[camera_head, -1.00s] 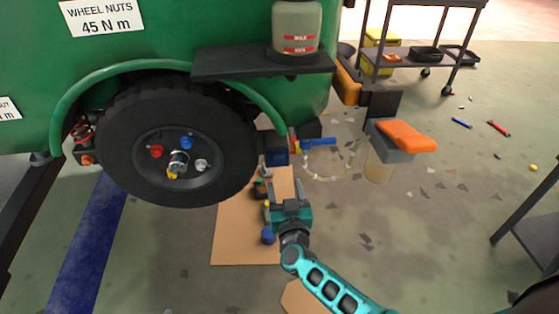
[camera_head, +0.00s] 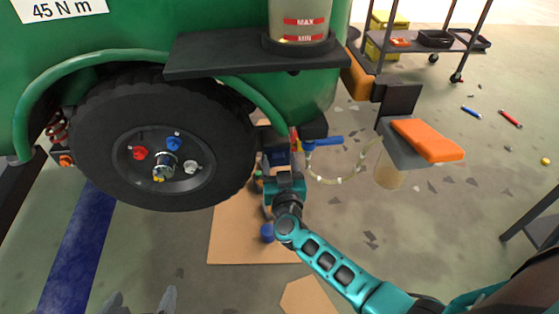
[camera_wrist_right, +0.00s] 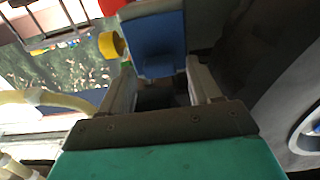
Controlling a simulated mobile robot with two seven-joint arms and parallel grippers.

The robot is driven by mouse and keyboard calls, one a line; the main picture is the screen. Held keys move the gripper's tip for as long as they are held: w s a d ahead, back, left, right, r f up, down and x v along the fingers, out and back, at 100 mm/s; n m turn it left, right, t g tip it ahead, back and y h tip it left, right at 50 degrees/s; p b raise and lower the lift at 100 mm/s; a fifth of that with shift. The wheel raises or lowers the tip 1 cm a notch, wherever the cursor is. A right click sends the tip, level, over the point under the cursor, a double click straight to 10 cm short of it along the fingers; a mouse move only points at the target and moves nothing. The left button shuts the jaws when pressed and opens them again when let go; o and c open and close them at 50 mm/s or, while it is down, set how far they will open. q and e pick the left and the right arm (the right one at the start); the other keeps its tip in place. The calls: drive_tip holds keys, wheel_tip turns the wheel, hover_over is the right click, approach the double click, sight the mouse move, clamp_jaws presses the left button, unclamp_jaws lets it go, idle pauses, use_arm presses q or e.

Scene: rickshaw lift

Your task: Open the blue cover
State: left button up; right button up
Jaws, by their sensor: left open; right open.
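The blue cover (camera_wrist_right: 156,42) is a blue flap at the top middle of the right wrist view, just beyond my right gripper's fingertips. Contact cannot be told. My left gripper (camera_head: 142,301) is open, with its grey fingertips at the bottom left edge.
The black wheel (camera_head: 160,145) and green body (camera_head: 120,40) stand close to the left. A blue-handled valve (camera_head: 325,141) with a clear hose is just right. A yellow knob (camera_wrist_right: 111,45) sits beside the cover.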

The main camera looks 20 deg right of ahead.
clamp_jaws()
idle(0.6)
